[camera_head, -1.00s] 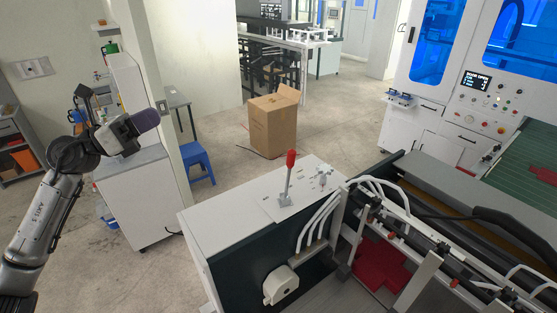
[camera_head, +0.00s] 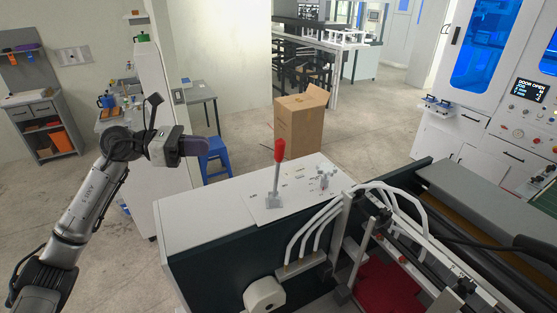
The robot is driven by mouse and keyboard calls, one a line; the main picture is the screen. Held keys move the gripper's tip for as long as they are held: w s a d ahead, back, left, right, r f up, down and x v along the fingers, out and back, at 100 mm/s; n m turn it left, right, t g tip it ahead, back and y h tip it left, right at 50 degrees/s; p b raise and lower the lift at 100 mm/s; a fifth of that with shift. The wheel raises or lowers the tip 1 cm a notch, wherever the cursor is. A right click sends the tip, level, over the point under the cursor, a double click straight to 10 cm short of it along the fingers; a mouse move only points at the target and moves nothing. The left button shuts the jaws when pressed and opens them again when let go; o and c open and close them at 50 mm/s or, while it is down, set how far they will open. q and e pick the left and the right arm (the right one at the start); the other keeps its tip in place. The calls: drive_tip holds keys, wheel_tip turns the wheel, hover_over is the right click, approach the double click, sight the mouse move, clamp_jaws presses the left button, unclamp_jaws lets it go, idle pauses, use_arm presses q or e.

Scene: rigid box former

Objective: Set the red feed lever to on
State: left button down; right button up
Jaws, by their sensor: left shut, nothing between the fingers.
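The red feed lever (camera_head: 279,152) has a red grip on a thin metal shaft. It stands nearly upright, tilted slightly right at the top, from a small grey base on the white top (camera_head: 215,207) of a dark green machine housing. My left gripper (camera_head: 207,146) is shut and empty. It is left of the lever at about the height of its grip, clearly apart from it, and points right. The labels beside the lever are too small to read. My right gripper is not in view.
White curved hoses (camera_head: 318,225) and a small valve fitting (camera_head: 323,181) are right of the lever. A cardboard box (camera_head: 300,124) and a blue stool (camera_head: 214,157) stand behind. A white machine with a "DOOR OPEN" display (camera_head: 531,90) is at right. Space between gripper and lever looks clear.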

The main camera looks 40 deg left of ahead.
use_arm(q)
drive_tip(key=p, duration=0.6)
hover_over(277, 171)
drive_tip(key=v, duration=0.3)
drive_tip(key=shift+w+a+f, duration=0.1)
drive_tip(key=shift+f, duration=0.5)
drive_tip(key=shift+w+a+f, duration=0.1)
drive_tip(key=shift+f, duration=0.5)
